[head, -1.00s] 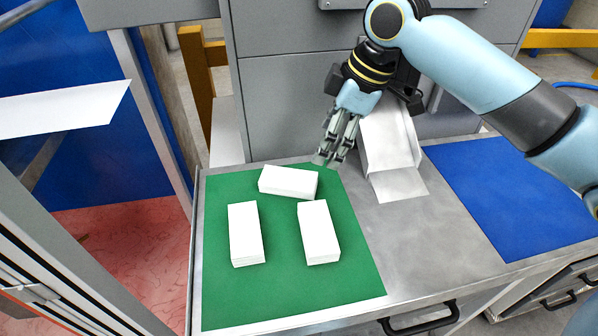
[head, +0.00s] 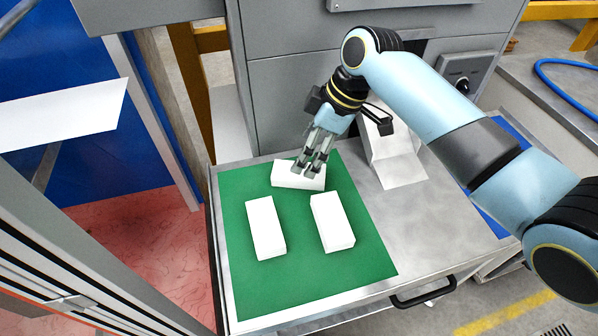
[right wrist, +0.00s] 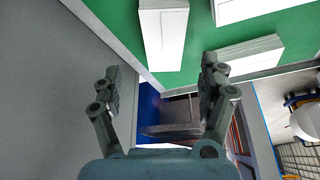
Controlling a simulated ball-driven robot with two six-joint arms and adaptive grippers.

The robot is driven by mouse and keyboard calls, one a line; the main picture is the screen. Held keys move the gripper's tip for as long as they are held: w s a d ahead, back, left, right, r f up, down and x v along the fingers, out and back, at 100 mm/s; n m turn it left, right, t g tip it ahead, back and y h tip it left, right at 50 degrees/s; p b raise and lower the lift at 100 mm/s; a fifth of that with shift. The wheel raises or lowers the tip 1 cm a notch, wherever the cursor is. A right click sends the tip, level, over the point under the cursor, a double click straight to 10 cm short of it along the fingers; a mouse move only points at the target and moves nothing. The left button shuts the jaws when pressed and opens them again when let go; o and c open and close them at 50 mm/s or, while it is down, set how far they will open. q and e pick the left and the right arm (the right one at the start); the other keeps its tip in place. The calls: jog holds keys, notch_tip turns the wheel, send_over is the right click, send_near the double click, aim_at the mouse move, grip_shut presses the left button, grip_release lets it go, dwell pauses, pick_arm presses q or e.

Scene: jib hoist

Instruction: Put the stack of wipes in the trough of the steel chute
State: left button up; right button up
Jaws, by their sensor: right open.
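Three white stacks of wipes lie on the green mat. In the head view they are the back stack (head: 290,181), the front left stack (head: 266,228) and the front right stack (head: 332,222). My right gripper (head: 311,172) is open with its fingertips over the back stack, partly covering it; I cannot tell whether they touch it. The right wrist view shows its two fingers (right wrist: 162,90) spread apart, with nothing between them, and white stacks beyond. The pale steel chute (head: 397,172) comes out of the grey cabinet to the right, partly behind my right arm. My left gripper is not in view.
The green mat (head: 300,277) covers the left of the metal bench top, with bare metal (head: 372,205) between mat and chute. A blue mat lies right of the chute, mostly behind my arm. A grey cabinet (head: 300,70) stands behind the bench. A white panel (head: 60,107) is at left.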

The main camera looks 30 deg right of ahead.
jog(key=shift+a+f, duration=0.1)
jog(key=shift+f, duration=0.2)
jog(key=x, duration=0.3)
jog(key=p+x, duration=0.1)
jog(key=shift+s+f, duration=0.35)
jog(key=shift+f, duration=0.2)
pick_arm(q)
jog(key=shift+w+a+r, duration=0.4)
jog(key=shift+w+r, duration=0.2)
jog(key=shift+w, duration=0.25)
pick_arm(e)
jog(key=c, duration=0.4)
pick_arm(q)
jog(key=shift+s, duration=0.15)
pick_arm(e)
jog(key=c, duration=1)
